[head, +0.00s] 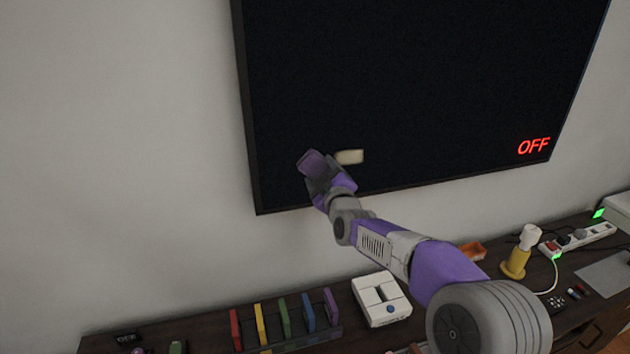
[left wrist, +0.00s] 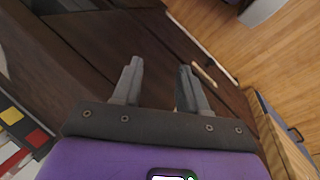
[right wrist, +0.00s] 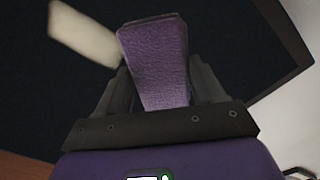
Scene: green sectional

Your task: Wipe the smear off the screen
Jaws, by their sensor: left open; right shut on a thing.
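The large black screen (head: 420,80) hangs on the wall and reads OFF in red at its lower right. A pale cream smear (head: 349,157) lies low on the screen, left of its middle; it also shows in the right wrist view (right wrist: 85,33). My right gripper (head: 319,179) is shut on a purple textured pad (right wrist: 155,55). The pad is in front of the screen, just left of the smear in the head view. I cannot tell whether it touches the glass. My left gripper (left wrist: 160,72) is open and empty, away from the screen.
A dark sideboard (head: 205,335) runs below the screen. It carries a row of coloured upright pieces (head: 284,318), a white box (head: 381,298), a yellow-based object (head: 515,263) and a power strip (head: 585,237). The wall left of the screen is bare.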

